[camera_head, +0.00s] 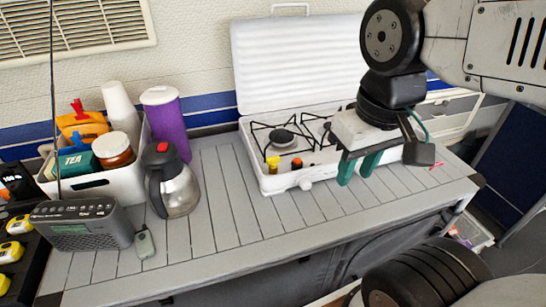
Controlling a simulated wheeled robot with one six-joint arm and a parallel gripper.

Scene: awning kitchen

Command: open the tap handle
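No sink tap shows. On the white two-burner camping stove (258,172), a small yellow upright part (273,163) and a small orange-topped part (296,163) stand at the front left. I cannot tell whether either is the tap handle. My gripper (359,168) hangs in front of the stove's right half, with its two green fingers apart and nothing visible between them. It is to the right of the yellow and orange parts, clear of both. My gripper and arm hide the right part of the stove.
The stove's raised lid (290,65) stands behind it. To the left are a steel jug (178,190), a purple cup (166,122), a white bin (95,184) of groceries and a grey radio (82,226). The slatted counter (300,222) is clear in front of the stove.

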